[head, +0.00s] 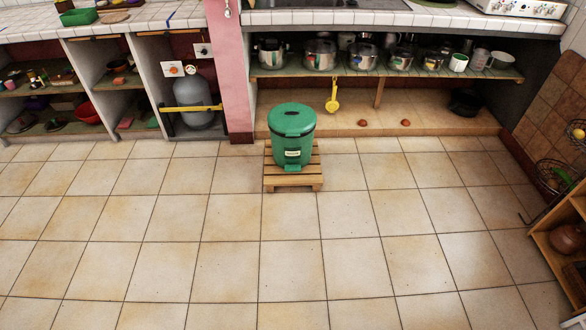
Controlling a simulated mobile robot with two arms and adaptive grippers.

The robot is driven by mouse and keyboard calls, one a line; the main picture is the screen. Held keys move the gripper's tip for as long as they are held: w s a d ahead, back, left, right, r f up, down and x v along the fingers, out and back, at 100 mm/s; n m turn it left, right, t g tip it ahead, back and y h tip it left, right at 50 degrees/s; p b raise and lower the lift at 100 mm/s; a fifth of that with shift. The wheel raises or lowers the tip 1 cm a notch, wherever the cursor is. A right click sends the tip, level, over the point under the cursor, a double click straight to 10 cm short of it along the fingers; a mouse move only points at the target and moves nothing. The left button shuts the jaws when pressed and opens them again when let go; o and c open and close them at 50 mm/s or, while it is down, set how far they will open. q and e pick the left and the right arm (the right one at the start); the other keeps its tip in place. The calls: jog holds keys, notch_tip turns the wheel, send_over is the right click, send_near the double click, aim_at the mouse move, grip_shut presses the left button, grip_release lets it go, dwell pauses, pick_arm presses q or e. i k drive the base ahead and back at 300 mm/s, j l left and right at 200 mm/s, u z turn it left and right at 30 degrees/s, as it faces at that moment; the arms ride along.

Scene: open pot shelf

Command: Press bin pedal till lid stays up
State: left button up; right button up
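A green pedal bin (293,134) stands upright on a small slatted wooden pallet (293,182) on the tiled floor, a little above the middle of the head view. Its round green lid (292,117) looks shut. The green pedal (292,168) sticks out at the front foot of the bin, on my side. A small white label (292,153) is on the bin's front. Neither of my grippers is in view.
Open tiled floor (300,250) lies in front of the pallet. Behind stand a shelf of pots (320,54), a pink pillar (228,70) and a gas cylinder (193,103). A wooden rack (548,247) stands at the right edge.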

aim_at(291, 167)
jog(key=i+j, duration=0.15)
jog(key=i, duration=0.4)
jog(key=i+j, duration=0.1)
jog(key=i, duration=0.4)
jog(key=i+j, duration=0.15)
jog(key=i, duration=0.4)
jog(key=i+j, duration=0.15)
jog(key=i, duration=0.35)
jog(key=i+j, duration=0.1)
jog(key=i, duration=0.45)
jog(key=z, duration=0.05)
